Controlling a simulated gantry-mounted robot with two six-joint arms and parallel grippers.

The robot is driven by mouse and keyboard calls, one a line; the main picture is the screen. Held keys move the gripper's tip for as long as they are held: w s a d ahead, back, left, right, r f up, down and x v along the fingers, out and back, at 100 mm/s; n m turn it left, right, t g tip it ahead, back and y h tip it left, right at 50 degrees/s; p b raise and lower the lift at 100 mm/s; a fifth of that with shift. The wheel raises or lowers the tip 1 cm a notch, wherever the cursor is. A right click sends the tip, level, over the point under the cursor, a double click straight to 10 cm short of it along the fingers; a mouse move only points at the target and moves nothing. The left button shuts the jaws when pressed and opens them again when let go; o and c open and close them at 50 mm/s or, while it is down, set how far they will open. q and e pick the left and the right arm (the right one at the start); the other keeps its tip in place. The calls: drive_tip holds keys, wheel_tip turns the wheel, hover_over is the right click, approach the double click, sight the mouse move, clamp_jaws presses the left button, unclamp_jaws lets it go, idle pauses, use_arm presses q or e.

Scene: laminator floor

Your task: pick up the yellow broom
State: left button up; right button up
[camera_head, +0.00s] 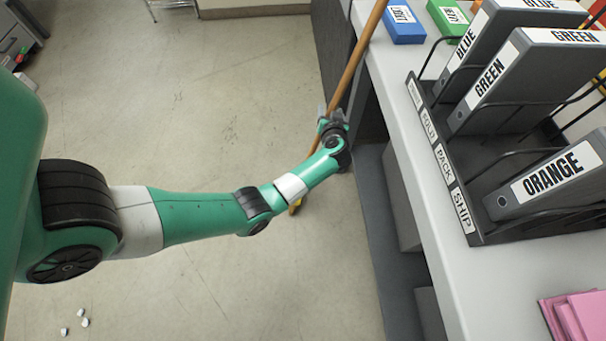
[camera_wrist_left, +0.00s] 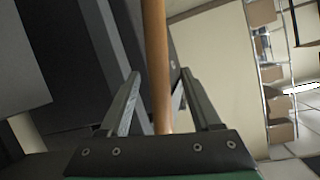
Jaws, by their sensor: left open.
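The broom has a brown wooden handle (camera_head: 357,62) that leans against the edge of the white counter. A small yellow part (camera_head: 295,207) shows at its lower end, mostly hidden behind my left arm. My left gripper (camera_head: 332,112) is at the handle, beside the counter's front. In the left wrist view the handle (camera_wrist_left: 154,45) runs down between the two fingers of the open gripper (camera_wrist_left: 160,88), with a gap visible on each side. Whether either finger touches the handle is unclear. My right gripper is in neither view.
The white counter (camera_head: 420,200) stands close to the right of my left gripper. It carries a black rack with grey binders (camera_head: 545,180), a blue box (camera_head: 403,22), a green box (camera_head: 447,18) and pink folders (camera_head: 575,315).

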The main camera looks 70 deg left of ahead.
use_arm(q)
clamp_jaws()
idle(0.3)
drive_tip(key=shift+r, duration=0.15)
drive_tip(key=r+p, duration=0.1)
drive_tip(key=p, duration=0.1)
drive_tip(key=shift+r+p, duration=0.3)
drive_tip(key=shift+r, duration=0.05)
wheel_tip(320, 180, up, 2)
drive_tip(key=p, duration=0.3)
drive_tip(key=shift+s+r, duration=0.15)
drive_tip(key=s+d+r+p, duration=0.7)
drive_tip(key=s+p, duration=0.4)
drive_tip(key=p, duration=0.3)
drive_tip(key=shift+s+r, duration=0.35)
drive_tip(key=shift+r, duration=0.55)
